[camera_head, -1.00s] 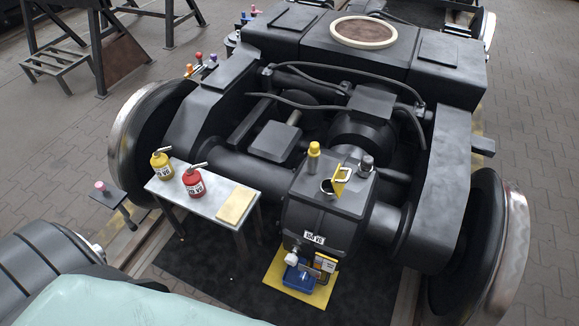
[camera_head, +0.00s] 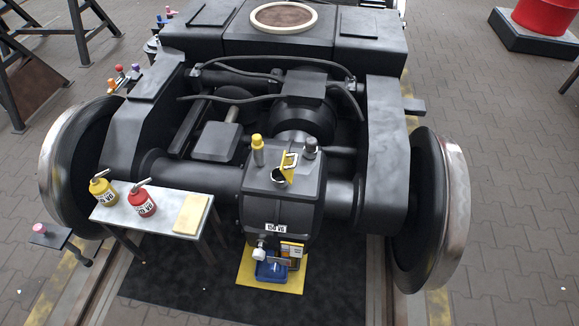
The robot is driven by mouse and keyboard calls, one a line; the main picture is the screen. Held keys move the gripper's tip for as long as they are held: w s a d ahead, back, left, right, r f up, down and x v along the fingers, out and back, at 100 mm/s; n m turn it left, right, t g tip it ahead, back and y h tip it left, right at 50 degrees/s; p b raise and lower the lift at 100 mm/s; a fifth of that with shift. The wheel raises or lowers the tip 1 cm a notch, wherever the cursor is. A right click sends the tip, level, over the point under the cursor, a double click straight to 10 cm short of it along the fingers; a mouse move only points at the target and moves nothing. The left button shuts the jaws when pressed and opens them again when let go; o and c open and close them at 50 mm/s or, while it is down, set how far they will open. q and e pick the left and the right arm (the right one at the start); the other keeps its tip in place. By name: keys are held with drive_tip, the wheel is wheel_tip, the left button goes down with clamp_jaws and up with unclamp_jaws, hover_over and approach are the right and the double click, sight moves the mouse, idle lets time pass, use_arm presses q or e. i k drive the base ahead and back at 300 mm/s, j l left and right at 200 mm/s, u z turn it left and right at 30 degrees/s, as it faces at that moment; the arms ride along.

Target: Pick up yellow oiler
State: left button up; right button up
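The yellow oiler (camera_head: 102,189) stands upright on the left end of a small grey table (camera_head: 165,219). It has a spout angled up to the right and a white label on its front. A red oiler (camera_head: 142,201) of the same shape stands just to its right, close beside it. Neither of my grippers is in the camera_head view, and nothing touches the yellow oiler.
A yellow pad (camera_head: 192,214) lies on the table's right end. The dark bogie (camera_head: 282,195) with its large wheels stands behind and right of the table. A blue box (camera_head: 271,270) sits on a yellow mat (camera_head: 246,277) on the floor. A small stand (camera_head: 50,238) is at the left.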

sight(100, 188)
drive_tip(key=u, duration=1.5)
